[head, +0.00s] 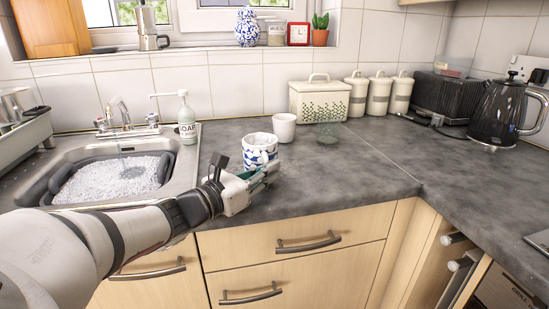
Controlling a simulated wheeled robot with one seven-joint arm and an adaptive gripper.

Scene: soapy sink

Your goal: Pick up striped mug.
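A white mug with blue markings (260,149) stands on the grey worktop, right of the sink. The markings look like blotches or bands; I cannot tell clearly whether they are stripes. My gripper (266,175) is low in front of this mug and hides its lower part. I cannot tell whether it touches the mug or whether its fingers are open. A plain off-white mug (284,128) stands just behind and to the right. No other mug that is clearly striped shows.
The sink (181,176) holds a dark basin of foam, with a soap bottle (187,122) behind. The worktop's front right is clear.

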